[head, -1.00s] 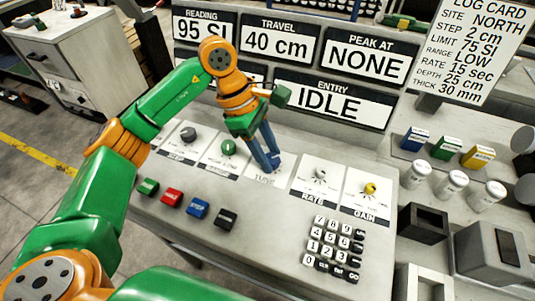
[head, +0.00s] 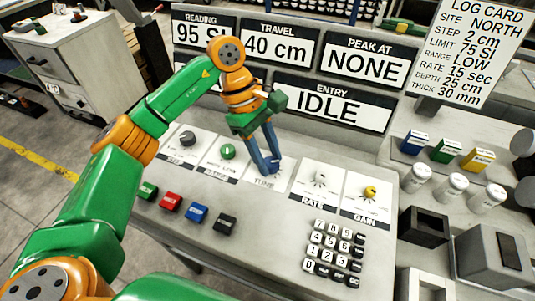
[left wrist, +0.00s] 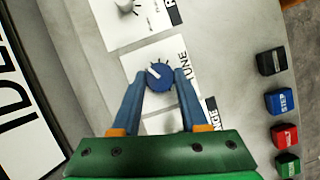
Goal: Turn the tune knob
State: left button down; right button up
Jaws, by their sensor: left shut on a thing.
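The blue tune knob (left wrist: 159,77) with a white pointer mark sits on its white plate (left wrist: 145,58) in the left wrist view. In the head view the tune plate (head: 262,187) is third in the row of knobs, and the knob shows only in part between my fingers. My left gripper (head: 269,165) reaches down onto it. In the left wrist view my left gripper (left wrist: 160,82) has one blue finger on each side of the knob and is shut on it. My right gripper is not in view.
A grey knob (head: 187,138) and a green knob (head: 227,151) stand left of it, a white rate knob (head: 320,178) and a yellow gain knob (head: 370,191) right. Coloured buttons (head: 196,213) and a keypad (head: 335,249) lie in front. Display signs (head: 333,102) stand behind.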

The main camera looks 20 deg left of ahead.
pick_arm(q)
jog(key=shift+c, duration=2.1)
grip_release()
jog(key=shift+d, duration=0.1)
jog(key=v, duration=0.7)
